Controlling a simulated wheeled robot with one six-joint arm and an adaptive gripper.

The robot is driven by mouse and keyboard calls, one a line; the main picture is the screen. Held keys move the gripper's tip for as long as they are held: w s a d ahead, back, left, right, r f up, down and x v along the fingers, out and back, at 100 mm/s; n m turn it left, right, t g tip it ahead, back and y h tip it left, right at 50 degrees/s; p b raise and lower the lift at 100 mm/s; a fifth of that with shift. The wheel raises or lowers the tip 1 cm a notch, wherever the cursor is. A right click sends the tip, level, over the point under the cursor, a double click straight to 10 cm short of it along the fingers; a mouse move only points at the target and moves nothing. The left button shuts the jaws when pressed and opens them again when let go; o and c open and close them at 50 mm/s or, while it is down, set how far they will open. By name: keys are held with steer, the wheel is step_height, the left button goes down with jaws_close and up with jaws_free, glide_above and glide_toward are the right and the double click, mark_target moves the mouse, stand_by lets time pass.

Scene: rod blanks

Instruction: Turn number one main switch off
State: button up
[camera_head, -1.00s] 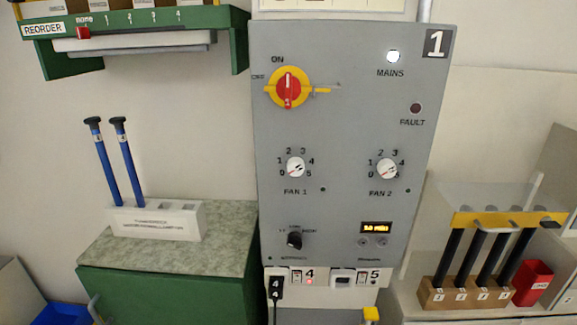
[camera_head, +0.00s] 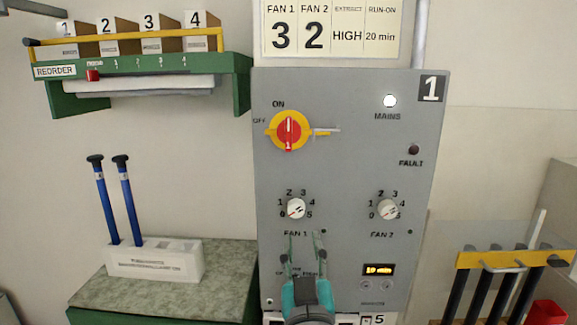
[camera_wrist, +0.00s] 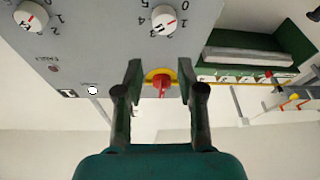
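The number one main switch (camera_head: 289,131) is a red rotary handle on a yellow round plate, high on the grey panel (camera_head: 350,160) marked 1. Its handle stands upright, in line with the ON label; OFF is to its left. The white MAINS lamp (camera_head: 390,101) is lit. My gripper (camera_head: 304,238) is in front of the panel below the switch, over the lower selector area, which it partly hides. In the wrist view the picture is upside down, and my open gripper (camera_wrist: 160,72) shows the red switch handle (camera_wrist: 161,84) between its fingers, apart from them.
A yellow tab (camera_head: 325,132) sticks out right of the switch. Knobs FAN 1 (camera_head: 296,209) and FAN 2 (camera_head: 387,209) sit below it. A green shelf (camera_head: 150,88) hangs left; a block with blue-handled rods (camera_head: 155,260) stands below. A rack of black rods (camera_head: 500,262) is at right.

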mark_target(288, 123)
step_height(288, 123, up, 16)
steer(key=a+r+m+t+h, duration=0.1)
steer(key=a+m+h, duration=0.1)
steer(key=a+m, duration=0.1)
steer(key=x, duration=1)
steer(key=shift+w, duration=0.3)
jaws_close()
